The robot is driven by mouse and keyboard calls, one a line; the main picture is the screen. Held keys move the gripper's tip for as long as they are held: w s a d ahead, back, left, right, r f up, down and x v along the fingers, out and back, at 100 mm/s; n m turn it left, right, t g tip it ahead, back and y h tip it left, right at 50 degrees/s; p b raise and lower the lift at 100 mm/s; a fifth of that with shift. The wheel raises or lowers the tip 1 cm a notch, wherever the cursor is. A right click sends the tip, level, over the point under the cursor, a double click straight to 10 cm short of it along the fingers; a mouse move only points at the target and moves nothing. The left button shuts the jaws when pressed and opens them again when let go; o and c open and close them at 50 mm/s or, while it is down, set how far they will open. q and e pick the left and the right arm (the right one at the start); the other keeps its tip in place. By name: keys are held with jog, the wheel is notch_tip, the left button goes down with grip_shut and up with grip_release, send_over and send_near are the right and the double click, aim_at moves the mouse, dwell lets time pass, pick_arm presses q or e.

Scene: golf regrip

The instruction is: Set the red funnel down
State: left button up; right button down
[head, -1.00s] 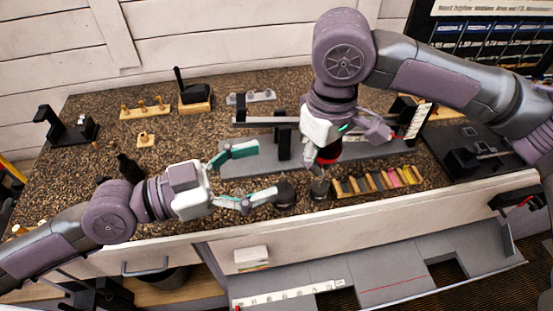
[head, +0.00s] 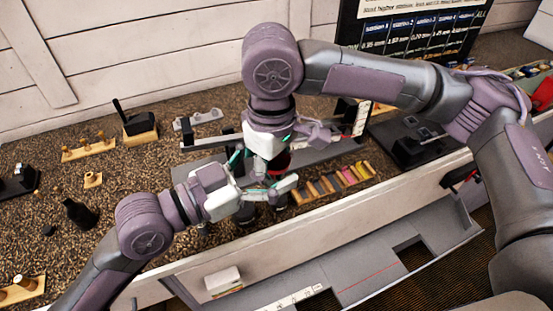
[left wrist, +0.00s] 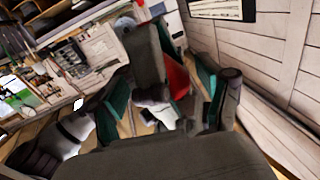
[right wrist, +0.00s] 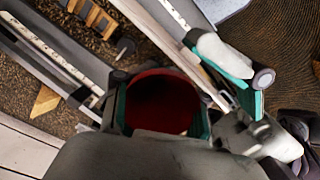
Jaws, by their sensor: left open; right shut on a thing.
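The red funnel (head: 280,161) is held in my right gripper (head: 273,155) above the front half of the bench. In the right wrist view the funnel (right wrist: 162,102) shows its round open mouth between the two fingers. My left gripper (head: 264,172) is open, with one finger on each side of the funnel area. In the left wrist view the funnel (left wrist: 178,78) appears between the open left fingers (left wrist: 165,105). I cannot tell whether they touch it. The funnel's lower end is hidden.
Dark round containers (head: 246,212) stand below the grippers. A row of coloured blocks (head: 335,184) lies to their right. A dark bottle (head: 80,213) and wooden peg holders (head: 88,150) stand to the left. An open drawer (head: 365,272) lies in front of the bench.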

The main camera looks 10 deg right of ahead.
pick_arm(q)
jog(key=shift+w+d, duration=0.15)
jog(key=shift+d, duration=0.35)
jog(key=c, duration=1)
jog(key=shift+c, duration=1.3)
pick_arm(e)
jog(key=c, duration=1)
grip_release()
pick_arm(q)
jog(key=shift+s+d, duration=0.1)
jog(key=shift+s, duration=0.1)
pick_arm(e)
jog(key=o, duration=0.4)
jog(key=shift+w, duration=0.15)
jog(key=shift+o, duration=0.2)
jog(key=shift+r, duration=0.15)
